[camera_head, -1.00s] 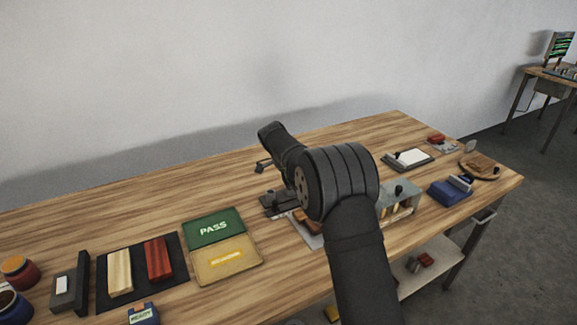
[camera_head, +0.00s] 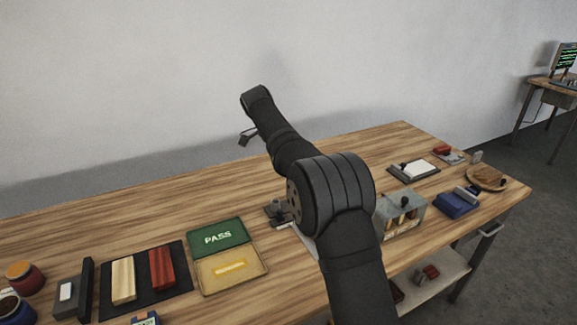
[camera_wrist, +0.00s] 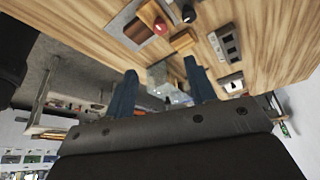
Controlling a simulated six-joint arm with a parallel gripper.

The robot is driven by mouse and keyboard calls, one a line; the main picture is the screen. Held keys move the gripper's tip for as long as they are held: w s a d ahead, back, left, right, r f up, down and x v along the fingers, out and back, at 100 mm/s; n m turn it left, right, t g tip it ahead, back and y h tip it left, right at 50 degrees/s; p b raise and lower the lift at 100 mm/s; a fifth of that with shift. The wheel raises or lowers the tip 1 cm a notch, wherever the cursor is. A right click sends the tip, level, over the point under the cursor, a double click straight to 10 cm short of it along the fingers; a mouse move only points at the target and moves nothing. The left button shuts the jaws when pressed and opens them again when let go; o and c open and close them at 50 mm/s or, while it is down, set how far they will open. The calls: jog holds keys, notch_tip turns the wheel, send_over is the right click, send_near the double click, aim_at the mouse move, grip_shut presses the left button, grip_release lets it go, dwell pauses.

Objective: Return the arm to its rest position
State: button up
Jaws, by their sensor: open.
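My arm reaches over the middle of the wooden table (camera_head: 160,205), with its wrist end raised well above the surface. My gripper (camera_head: 247,137) shows small at the far end of the arm, mostly hidden by the wrist. In the wrist view my gripper (camera_wrist: 161,82) has two dark blue fingers standing wide apart with nothing between them. The fingers touch none of the table's objects.
A green and yellow PASS tray (camera_head: 228,279) lies left of my arm. A black mat (camera_head: 142,300) holds a pale block and a red block. A grey box (camera_head: 402,226), a blue box (camera_head: 456,205) and a round wooden plate (camera_head: 480,181) stand at right. The back left tabletop is clear.

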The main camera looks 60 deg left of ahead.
jog(key=shift+f, duration=0.1)
dwell(0.3)
jog(key=x, duration=1.7)
jog(key=shift+w+d+f, duration=0.1)
jog(key=shift+w+d, duration=0.05)
jog(key=shift+w, duration=0.05)
jog(key=shift+f, duration=0.1)
jog(key=shift+d+n+y, duration=0.15)
jog(key=shift+n+y, duration=0.15)
jog(key=shift+n, duration=0.7)
jog(key=n+y, duration=0.1)
jog(key=n, duration=0.2)
jog(key=n+y, duration=0.1)
jog(key=n, duration=0.2)
jog(key=shift+d, duration=0.2)
jog(key=n, duration=0.2)
jog(key=n+y, duration=0.1)
jog(key=n, duration=0.1)
jog(key=shift+w+d+y, duration=0.1)
jog(key=shift+d+y, duration=0.05)
jog(key=shift+y, duration=0.15)
jog(key=shift+w+d+n+g+y, duration=0.1)
jog(key=shift+n+g+y, duration=0.5)
jog(key=shift+n, duration=1)
